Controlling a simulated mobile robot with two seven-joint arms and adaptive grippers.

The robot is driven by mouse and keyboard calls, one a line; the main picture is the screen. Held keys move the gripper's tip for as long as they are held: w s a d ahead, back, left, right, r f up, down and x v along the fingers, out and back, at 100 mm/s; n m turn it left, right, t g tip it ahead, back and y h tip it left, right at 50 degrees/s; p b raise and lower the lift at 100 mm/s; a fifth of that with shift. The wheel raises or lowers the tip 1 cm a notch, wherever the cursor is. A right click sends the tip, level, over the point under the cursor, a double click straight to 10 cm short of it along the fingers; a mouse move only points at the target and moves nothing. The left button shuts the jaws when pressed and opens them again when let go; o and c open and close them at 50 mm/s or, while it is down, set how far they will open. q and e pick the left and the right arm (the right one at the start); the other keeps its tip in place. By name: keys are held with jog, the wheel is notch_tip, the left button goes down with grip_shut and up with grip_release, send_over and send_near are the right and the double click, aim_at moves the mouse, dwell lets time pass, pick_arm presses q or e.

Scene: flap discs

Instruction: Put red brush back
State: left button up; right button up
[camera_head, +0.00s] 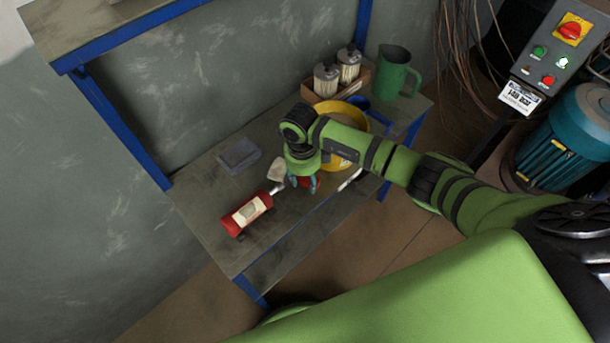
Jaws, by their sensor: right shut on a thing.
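My right gripper (303,183) reaches down over the workbench, its fingers shut on a red thing, which I take to be the red brush (315,186). The gripper and wrist hide most of it. A pale beige piece (277,170) shows just left of the fingers and may be the brush's bristle end. I cannot tell whether the brush touches the bench top. My left gripper is not in view.
The workbench (205,196) holds a red labelled canister (246,214), a grey block (239,155), a yellow bowl (352,147) partly behind my arm, a wooden box (311,97) with two jars, and a green jug (395,75). The bench's left part is largely clear.

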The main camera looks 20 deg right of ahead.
aim_at(303, 180)
jog(key=shift+f, duration=0.25)
jog(key=o, duration=1.1)
jog(key=shift+r, duration=0.1)
jog(key=shift+o, duration=0.2)
jog(key=shift+r, duration=0.2)
notch_tip(303, 180, up, 12)
jog(key=b, duration=0.1)
jog(key=shift+w+a+b, duration=0.25)
jog(key=shift+b, duration=0.15)
jog(key=shift+f, duration=0.1)
